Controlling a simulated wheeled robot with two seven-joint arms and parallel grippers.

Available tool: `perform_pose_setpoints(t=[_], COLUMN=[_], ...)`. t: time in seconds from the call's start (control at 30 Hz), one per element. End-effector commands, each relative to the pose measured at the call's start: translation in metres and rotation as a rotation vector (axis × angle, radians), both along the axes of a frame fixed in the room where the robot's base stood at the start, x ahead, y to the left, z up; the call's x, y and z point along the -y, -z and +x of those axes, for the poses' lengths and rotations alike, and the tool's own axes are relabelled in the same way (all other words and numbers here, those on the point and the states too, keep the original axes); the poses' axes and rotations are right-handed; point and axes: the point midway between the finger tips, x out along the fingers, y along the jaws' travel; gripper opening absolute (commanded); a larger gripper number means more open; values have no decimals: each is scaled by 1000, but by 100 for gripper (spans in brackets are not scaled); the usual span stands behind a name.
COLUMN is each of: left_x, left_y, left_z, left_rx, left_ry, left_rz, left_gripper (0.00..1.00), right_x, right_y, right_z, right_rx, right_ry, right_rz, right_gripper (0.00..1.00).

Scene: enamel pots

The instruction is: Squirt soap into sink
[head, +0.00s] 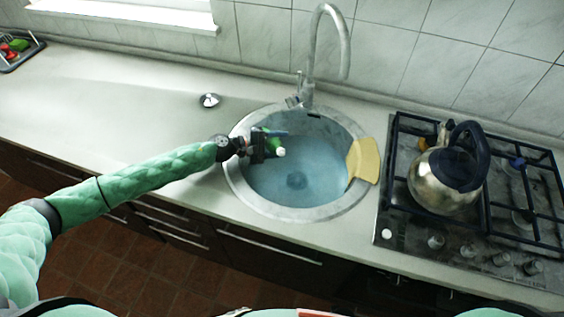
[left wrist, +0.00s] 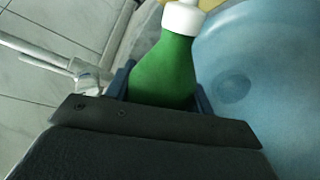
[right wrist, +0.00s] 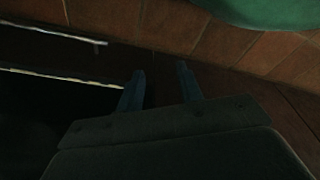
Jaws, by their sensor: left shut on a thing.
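A green soap bottle with a white cap (head: 280,152) is held over the left part of the round sink (head: 298,212). My left gripper (head: 268,146) is shut on the bottle, which is tilted with its cap toward the sink's middle. In the left wrist view the green bottle (left wrist: 167,72) sits between the fingers, its white cap pointing away from the gripper. The basin looks blue, with a dark drain at its bottom. No soap stream is visible. My right gripper (right wrist: 160,88) is open and empty, low in front of dark cabinets and brown floor tiles.
A yellow cloth or board (head: 364,160) lies over the sink's right rim. A faucet (head: 345,45) arches behind the sink. A steel kettle (head: 440,182) stands on the gas stove at right.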

Motion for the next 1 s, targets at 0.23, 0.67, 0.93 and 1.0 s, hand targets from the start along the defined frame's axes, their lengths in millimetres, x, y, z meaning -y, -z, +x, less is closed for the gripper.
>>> perform_pose_setpoints(t=[0.23,0.67,0.93,1.0], left_x=[0,1,1,1], left_y=[0,1,1,1], left_z=[-1,-3,-5,-5], left_rx=[10,30,43,47], left_ry=[0,1,1,3], left_rz=[5,13,19,21], left_gripper=[22,22,22,22], right_x=[12,10,7,7], right_y=[7,9,11,12], right_z=[-13,-10,-14,-14], right_rx=[-12,1,4,5], right_ry=[-5,-5,-4,-4], right_rz=[-12,-8,-5,-5], right_gripper=[36,36,36,36])
